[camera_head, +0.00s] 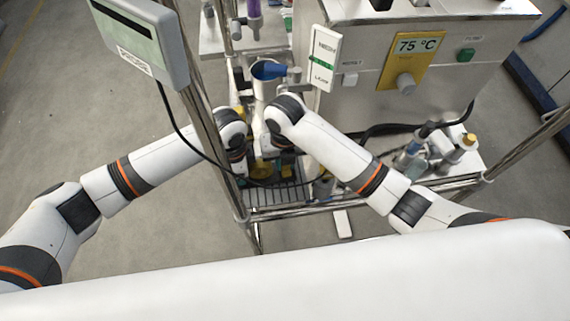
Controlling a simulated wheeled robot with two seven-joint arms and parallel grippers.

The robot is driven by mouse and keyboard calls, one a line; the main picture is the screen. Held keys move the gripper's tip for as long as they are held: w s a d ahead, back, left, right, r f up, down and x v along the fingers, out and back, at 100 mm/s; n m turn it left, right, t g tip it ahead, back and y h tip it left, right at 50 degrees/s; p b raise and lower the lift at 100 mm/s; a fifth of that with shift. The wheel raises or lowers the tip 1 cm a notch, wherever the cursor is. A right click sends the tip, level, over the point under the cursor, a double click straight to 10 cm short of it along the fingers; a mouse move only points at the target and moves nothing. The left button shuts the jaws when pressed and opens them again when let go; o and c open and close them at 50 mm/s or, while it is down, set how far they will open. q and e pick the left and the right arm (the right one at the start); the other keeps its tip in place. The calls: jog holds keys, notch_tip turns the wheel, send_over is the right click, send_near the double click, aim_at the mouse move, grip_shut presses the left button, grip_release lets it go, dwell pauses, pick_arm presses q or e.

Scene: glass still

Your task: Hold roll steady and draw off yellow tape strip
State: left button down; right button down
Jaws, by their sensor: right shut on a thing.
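Small yellow patches (261,166) show low between my two wrists, over the dark slatted shelf. They look like the yellow tape, but roll and strip cannot be told apart at this size. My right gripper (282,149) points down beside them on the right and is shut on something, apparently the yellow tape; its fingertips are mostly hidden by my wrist. My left gripper (237,155) points down on the left, close to the yellow patches. Its fingers are dark and partly hidden behind the metal post, so its opening does not show.
A metal bath unit (340,70) with a yellow 75 °C panel (410,60) stands behind on the right. A display box (140,40) and steel post (207,110) stand close to my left arm. A blue-rimmed vessel (268,70) stands behind the wrists. A black cable crosses low.

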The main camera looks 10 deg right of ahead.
pick_arm(q)
jog(key=shift+a+f, duration=0.1)
jog(key=shift+f, duration=0.05)
pick_arm(e)
jog(key=shift+r, duration=0.65)
dwell(0.4)
pick_arm(q)
jog(key=shift+s, duration=0.1)
pick_arm(e)
jog(key=shift+r, duration=4.2)
pick_arm(q)
jog(key=c, duration=1)
grip_release()
jog(key=shift+o, duration=0.2)
